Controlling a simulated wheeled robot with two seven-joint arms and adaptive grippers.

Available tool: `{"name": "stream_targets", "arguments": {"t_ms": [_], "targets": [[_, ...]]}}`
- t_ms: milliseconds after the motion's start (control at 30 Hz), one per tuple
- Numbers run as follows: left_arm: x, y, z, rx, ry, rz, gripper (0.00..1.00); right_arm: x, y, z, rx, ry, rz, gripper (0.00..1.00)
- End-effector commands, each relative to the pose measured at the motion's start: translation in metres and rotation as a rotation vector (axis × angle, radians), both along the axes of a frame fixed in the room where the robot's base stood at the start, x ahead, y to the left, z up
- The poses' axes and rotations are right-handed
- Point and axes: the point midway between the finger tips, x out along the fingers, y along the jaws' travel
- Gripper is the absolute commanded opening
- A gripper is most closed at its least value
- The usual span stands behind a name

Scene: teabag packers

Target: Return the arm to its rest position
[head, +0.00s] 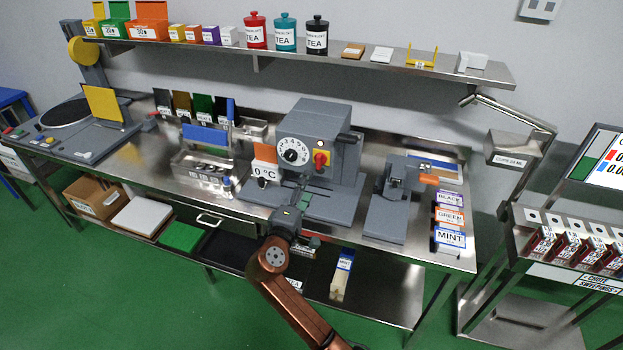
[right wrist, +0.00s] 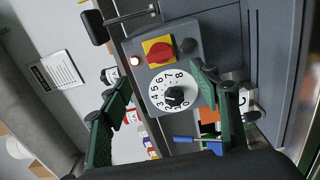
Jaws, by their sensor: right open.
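My right arm (head: 290,300) reaches up from the bottom of the head view. Its gripper (head: 292,212) is in front of the grey machine (head: 335,140), near its lower front. In the right wrist view the two green fingers of this gripper (right wrist: 160,100) stand wide apart with nothing between them. Beyond them are the machine's white numbered dial (right wrist: 157,98), a red knob on a yellow plate (right wrist: 160,50) and a small lit lamp (right wrist: 134,61). The dial also shows in the head view (head: 292,151). My left gripper is not in view.
A steel bench (head: 140,158) carries the machine, a grey press (head: 390,205) and labelled boxes (head: 450,239). A wall shelf (head: 260,55) above holds tea tins and cartons. A rack (head: 545,245) stands at right. Green floor (head: 120,310) is clear at front left.

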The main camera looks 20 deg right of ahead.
Motion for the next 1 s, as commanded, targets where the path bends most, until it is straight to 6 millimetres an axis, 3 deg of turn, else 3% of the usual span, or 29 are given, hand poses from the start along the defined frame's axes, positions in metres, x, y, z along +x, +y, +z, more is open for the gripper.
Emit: {"name": "stream_targets", "arguments": {"t_ms": [200, 700, 767, 867, 1000], "targets": [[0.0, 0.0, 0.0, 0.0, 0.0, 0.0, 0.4, -0.012, 0.007, 0.0, 0.0, 0.0, -0.002, 0.56], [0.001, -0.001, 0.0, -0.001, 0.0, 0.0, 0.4, -0.012, 0.003, -0.005, 0.011, 0.007, -0.003, 0.56], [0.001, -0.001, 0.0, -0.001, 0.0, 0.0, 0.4, -0.015, -0.004, -0.017, 0.037, 0.021, -0.007, 0.56], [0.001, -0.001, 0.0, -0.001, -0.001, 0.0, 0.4, -0.025, -0.029, -0.055, 0.126, 0.065, -0.021, 0.56], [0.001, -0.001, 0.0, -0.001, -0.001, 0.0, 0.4, -0.057, -0.076, -0.135, 0.322, 0.154, -0.064, 0.56]]}}
